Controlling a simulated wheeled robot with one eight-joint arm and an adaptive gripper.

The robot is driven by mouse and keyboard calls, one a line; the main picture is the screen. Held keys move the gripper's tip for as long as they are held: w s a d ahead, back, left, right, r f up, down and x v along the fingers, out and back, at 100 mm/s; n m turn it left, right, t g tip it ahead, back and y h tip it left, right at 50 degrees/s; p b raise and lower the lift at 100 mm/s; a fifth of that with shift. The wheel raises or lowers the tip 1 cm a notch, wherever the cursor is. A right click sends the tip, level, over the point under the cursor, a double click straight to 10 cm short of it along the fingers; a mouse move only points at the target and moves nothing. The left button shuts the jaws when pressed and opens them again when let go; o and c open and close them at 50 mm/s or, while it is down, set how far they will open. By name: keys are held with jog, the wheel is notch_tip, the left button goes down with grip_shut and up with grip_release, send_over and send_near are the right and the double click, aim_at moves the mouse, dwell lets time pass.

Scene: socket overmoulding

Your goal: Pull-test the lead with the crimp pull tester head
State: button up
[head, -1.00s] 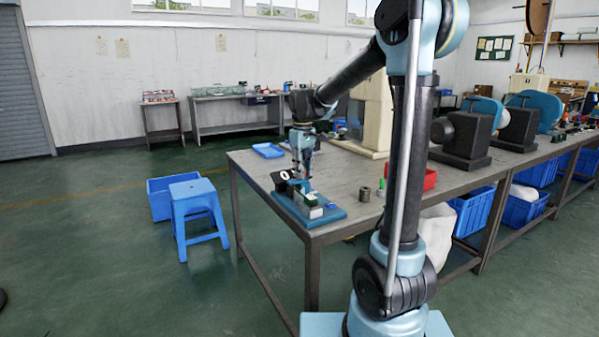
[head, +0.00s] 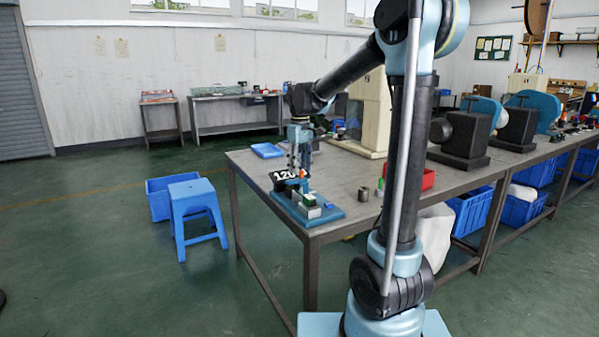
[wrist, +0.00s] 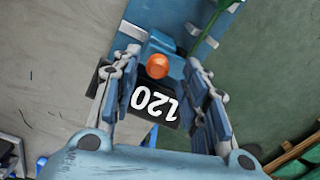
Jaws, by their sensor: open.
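The pull tester stands on a blue base plate (head: 330,215) at the near left corner of the bench. Its black display (head: 285,176) reads 120, and the display shows upside down in the wrist view (wrist: 155,102). An orange knob (wrist: 157,66) tops its blue block (wrist: 160,45); the knob also shows small in the head view (head: 302,173). My gripper (head: 300,168) is just above the tester, open and empty. In the wrist view its fingers (wrist: 163,75) are spread either side of the knob and display. I cannot clearly make out the lead.
A metal cylinder (head: 364,194) and a red tray (head: 428,180) stand on the bench to the right. A blue tray (head: 267,150) lies at its far left. A blue stool (head: 196,212) stands on the floor beside the bench. Dark machines (head: 462,140) line the back.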

notch_tip(320, 180, up, 10)
dwell(0.5)
jog(key=s+d+f+m+t, duration=0.1)
jog(key=s+d+f+m, duration=0.1)
jog(key=s+d+f, duration=0.4)
jog(key=s+d+f+m, duration=0.2)
jog(key=s+d, duration=0.5)
jog(key=s, duration=0.3)
jog(key=s+d+f+m, duration=0.2)
jog(key=s+d+f, duration=0.1)
jog(key=s+f, duration=0.4)
jog(key=s+d+f+m+t, duration=0.1)
jog(key=s+d+f+m, duration=0.1)
jog(key=s+f, duration=0.6)
jog(key=shift+d+f+m, duration=0.3)
jog(key=shift+d+f, duration=0.4)
jog(key=shift+d, duration=0.05)
